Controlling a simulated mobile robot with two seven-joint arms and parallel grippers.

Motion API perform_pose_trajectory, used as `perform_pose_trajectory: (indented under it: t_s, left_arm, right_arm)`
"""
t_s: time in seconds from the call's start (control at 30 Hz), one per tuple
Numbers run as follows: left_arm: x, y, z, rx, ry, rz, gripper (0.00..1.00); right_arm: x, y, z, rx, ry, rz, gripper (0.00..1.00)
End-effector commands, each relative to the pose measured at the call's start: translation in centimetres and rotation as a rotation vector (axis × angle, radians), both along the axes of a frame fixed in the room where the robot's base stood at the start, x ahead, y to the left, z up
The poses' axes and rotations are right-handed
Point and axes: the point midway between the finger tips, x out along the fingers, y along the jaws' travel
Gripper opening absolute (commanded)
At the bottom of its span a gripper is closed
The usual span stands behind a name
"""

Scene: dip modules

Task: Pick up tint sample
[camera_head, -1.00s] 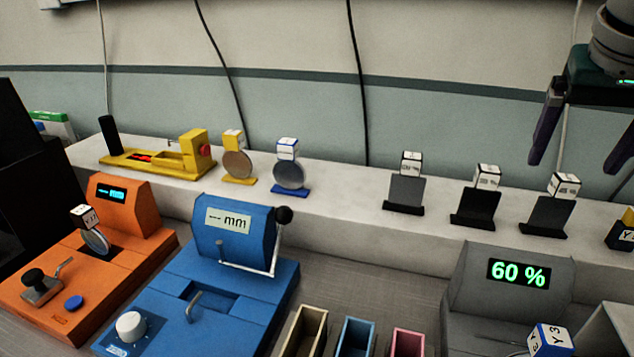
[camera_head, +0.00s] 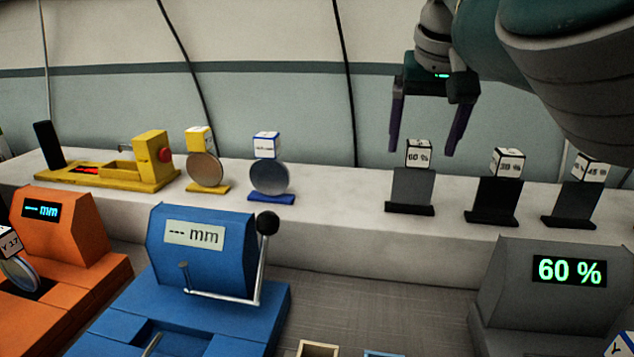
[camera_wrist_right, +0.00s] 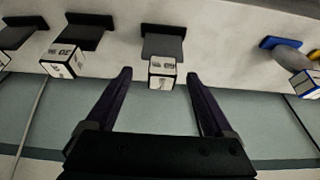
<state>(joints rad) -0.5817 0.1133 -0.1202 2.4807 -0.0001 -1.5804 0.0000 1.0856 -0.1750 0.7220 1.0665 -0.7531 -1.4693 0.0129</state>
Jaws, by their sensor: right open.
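Three tint samples, dark plates with white labelled cubes on top, stand on the white ledge. The left one (camera_head: 411,186), the lightest grey, has a cube reading 60 %. The middle sample (camera_head: 495,197) and the right sample (camera_head: 574,203) are darker. My right gripper (camera_head: 422,151) is open and empty, pointing down at the 60 % cube. In the right wrist view that cube (camera_wrist_right: 162,73) appears between the open fingertips (camera_wrist_right: 159,75), with a gap on each side. Whether the fingers reach down around it is unclear. My left gripper is out of view.
A grey device (camera_head: 550,300) at the lower right displays 60 %. A blue gauge (camera_head: 205,250) with a lever and an orange gauge (camera_head: 60,235) stand in front of the ledge. Yellow-based (camera_head: 205,170) and blue-based (camera_head: 269,180) discs and a yellow fixture (camera_head: 150,160) stand on the ledge.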

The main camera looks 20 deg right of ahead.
Motion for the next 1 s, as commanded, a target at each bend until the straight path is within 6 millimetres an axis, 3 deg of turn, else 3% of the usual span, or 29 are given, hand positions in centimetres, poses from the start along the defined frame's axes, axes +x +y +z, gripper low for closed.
perform_pose_trajectory:
  t_s: [0.23,0.53,1.0]
  left_arm:
    - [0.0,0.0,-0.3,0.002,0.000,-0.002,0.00]
    - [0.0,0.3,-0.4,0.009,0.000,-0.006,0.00]
    - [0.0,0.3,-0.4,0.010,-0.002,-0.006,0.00]
  right_arm:
    - [1.2,-0.5,-2.4,0.000,0.000,-0.001,0.87]
    - [1.3,-0.6,-2.7,0.000,-0.002,-0.001,0.87]
    - [1.3,-0.6,-2.8,0.000,-0.001,0.000,0.35]
